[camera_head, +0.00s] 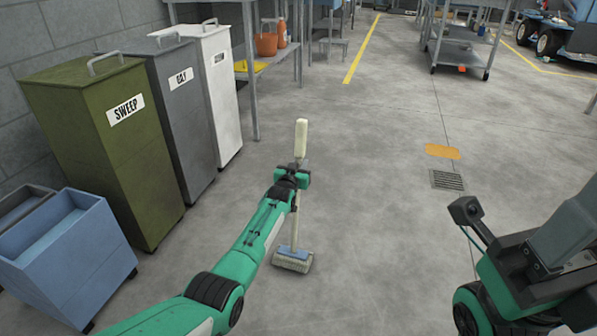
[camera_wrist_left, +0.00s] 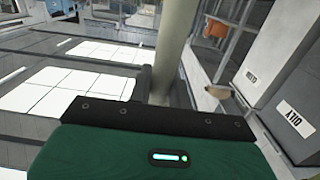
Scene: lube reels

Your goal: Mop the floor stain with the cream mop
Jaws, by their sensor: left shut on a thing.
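The mop stands nearly upright, with a cream handle (camera_head: 301,138) and a blue-topped head (camera_head: 293,259) with pale bristles at floor level. My left gripper (camera_head: 297,176) is shut on the handle below its top. In the left wrist view the pale handle (camera_wrist_left: 176,45) rises just beyond the dark gripper edge.
A green SWEEP bin (camera_head: 115,155), a grey bin (camera_head: 185,125), a white bin (camera_head: 218,90) and a blue open box (camera_head: 75,265) line the left. A floor grate (camera_head: 446,180) is near the orange patch. A metal cart (camera_head: 462,45) stands far back. The middle floor is clear.

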